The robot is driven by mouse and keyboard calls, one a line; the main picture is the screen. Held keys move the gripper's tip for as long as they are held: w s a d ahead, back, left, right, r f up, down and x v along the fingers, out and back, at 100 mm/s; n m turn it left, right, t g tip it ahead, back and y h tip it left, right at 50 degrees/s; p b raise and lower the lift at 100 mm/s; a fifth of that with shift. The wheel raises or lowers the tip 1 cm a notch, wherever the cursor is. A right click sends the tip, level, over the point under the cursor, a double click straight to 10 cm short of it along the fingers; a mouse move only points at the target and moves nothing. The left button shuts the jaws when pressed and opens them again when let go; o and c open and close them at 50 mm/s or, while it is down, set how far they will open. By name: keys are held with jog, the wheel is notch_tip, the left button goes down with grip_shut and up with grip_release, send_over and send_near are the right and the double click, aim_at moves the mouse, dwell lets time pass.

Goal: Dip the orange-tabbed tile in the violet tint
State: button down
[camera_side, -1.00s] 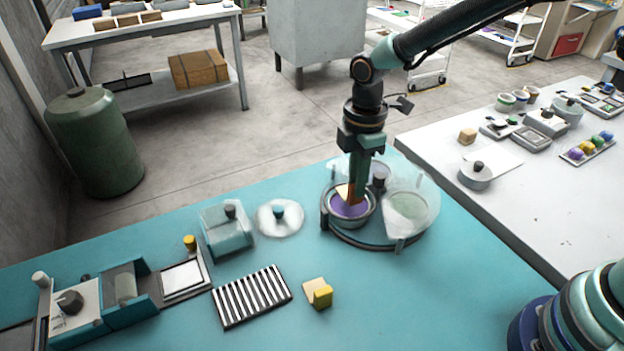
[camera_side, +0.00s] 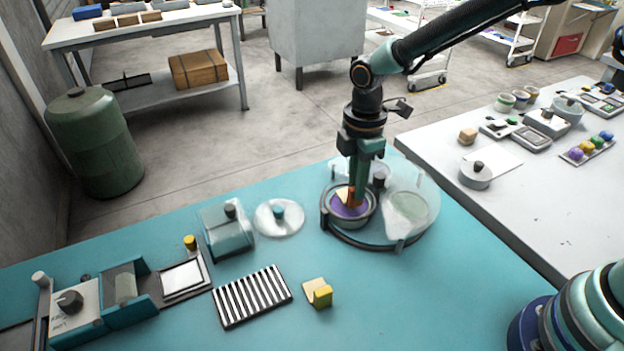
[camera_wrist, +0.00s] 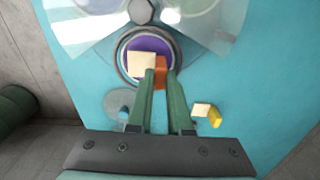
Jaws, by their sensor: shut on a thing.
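My gripper (camera_side: 361,181) points down over the bowl of violet tint (camera_side: 341,212) and is shut on the orange tab (camera_side: 351,194) of a cream tile (camera_side: 342,193). In the wrist view the tile (camera_wrist: 142,64) lies over the violet (camera_wrist: 150,45), inside the bowl's grey rim, with the orange tab (camera_wrist: 161,71) between my fingertips. I cannot tell whether the tile's underside touches the tint. The bowl sits on a round dark stand beside a second bowl with a clear shield (camera_side: 408,207).
A yellow-tabbed tile (camera_side: 318,292) lies on the teal table by a black-and-white striped rack (camera_side: 252,296). A clear disc with a teal knob (camera_side: 279,217), a clear-sided box (camera_side: 228,232) and a roller device (camera_side: 105,300) stand to the left.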

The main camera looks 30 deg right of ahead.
aim_at(354, 206)
jog(key=shift+f, duration=0.3)
jog(key=shift+f, duration=0.3)
jog(key=shift+f, duration=0.35)
jog(key=shift+f, duration=0.35)
jog(key=shift+f, duration=0.25)
jog(key=shift+r, duration=0.2)
dwell(2.4)
jog(key=shift+r, duration=1.65)
dwell(0.6)
jog(key=shift+r, duration=2)
